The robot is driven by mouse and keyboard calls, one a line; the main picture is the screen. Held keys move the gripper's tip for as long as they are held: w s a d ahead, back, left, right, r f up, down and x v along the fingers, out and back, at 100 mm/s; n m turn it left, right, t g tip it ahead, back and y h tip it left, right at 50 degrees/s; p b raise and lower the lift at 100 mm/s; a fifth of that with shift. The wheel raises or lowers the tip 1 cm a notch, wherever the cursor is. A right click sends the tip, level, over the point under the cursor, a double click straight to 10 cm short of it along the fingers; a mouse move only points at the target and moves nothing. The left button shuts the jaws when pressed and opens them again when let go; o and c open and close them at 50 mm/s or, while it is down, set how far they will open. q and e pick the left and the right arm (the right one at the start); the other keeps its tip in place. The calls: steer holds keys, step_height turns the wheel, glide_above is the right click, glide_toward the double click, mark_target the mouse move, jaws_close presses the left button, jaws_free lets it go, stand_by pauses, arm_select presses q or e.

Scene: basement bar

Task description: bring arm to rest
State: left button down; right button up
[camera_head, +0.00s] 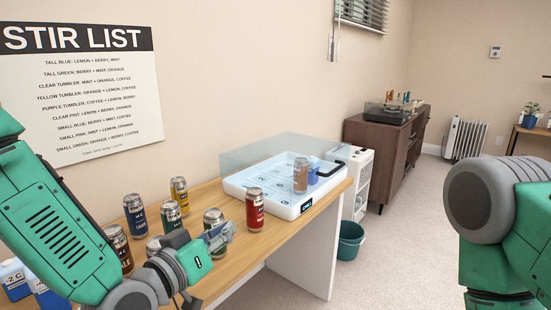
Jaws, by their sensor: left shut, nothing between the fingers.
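My left arm comes in from the left, bent, over the near left part of the wooden counter (275,238). My left gripper (222,236) is shut and empty, in front of several drink cans.
Blue, yellow, green and brown cans stand near my left gripper, and a red can (254,210) is to its right. A white tray (258,192) with a clear lid holds a brown can (300,175) and a blue item. A teal bin (350,241) stands on the floor.

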arm_select(q)
steer(key=s+a+f+g+y, duration=0.2)
steer(key=s+a+f+g, duration=0.3)
steer(key=f, duration=0.7)
steer(key=s+a+f+g+y, duration=0.25)
steer(key=s+f, duration=0.45)
steer(key=f, duration=0.4)
steer(key=s+a+f+g+y, duration=0.2)
steer(key=s+a+f, duration=0.3)
steer(key=s, duration=0.5)
steer(key=s+a+f+g+y, duration=0.2)
steer(key=s+a+f+g, duration=0.3)
steer(key=s, duration=0.5)
steer(key=shift+a+f+n, duration=0.4)
steer(key=shift+a+f, duration=0.2)
steer(key=shift+a, duration=0.1)
steer(key=shift+w+a, duration=0.1)
steer(key=shift+w, duration=0.1)
